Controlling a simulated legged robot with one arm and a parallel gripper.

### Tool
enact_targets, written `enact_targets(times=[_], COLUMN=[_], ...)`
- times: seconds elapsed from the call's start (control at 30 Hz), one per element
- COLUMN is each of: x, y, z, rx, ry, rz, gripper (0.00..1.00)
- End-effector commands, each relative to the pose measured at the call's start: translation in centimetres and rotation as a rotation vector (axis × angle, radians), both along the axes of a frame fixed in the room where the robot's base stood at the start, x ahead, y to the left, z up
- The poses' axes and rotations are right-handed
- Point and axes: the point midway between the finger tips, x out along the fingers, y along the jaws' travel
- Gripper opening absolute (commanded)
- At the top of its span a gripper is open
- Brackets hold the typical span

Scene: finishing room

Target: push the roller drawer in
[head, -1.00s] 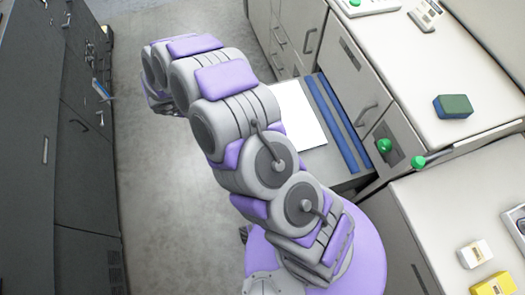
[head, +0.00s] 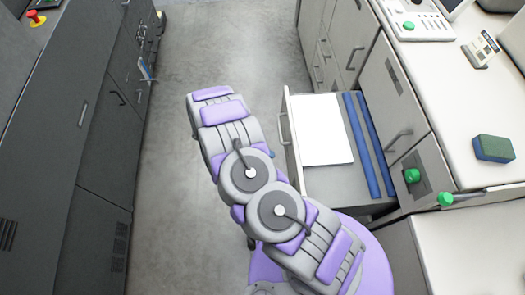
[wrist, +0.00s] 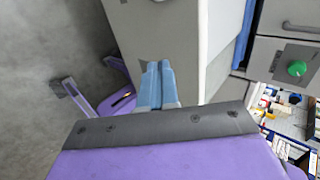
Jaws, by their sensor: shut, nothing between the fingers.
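The roller drawer (head: 340,182) stands pulled out from the right-hand cabinet in the head view. It holds a white sheet (head: 321,130) and two long blue rollers (head: 369,145). Its pale front with a bar handle (head: 284,128) faces left, towards the aisle. My gripper (wrist: 157,66) shows in the wrist view with its two blue fingers shut together and empty. The fingertips lie over a pale panel (wrist: 175,30), which looks like the drawer front; I cannot tell whether they touch it.
Dark cabinets (head: 80,130) line the left side, with open grey floor (head: 190,60) between. The right counter (head: 450,110) carries a green-and-blue block (head: 493,148). Green knobs (head: 412,175) stick out from the cabinet beside the drawer.

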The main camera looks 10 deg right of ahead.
Motion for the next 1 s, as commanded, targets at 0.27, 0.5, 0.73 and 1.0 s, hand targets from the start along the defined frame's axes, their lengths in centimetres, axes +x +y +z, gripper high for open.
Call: enact_targets(times=[0.27,0.5,0.73,1.0], x=[0.1,0.0,0.1,0.1], y=[-4.4,-6.6,-7.2,-7.3], z=[-3.1,-2.9,-2.9,-2.9], rx=[0.005,0.001,0.001,0.002], ry=[-0.001,-0.001,-0.002,-0.003], rz=[-0.004,-0.001,-0.001,0.0], gripper=[0.0,0.0,0.0,0.0])
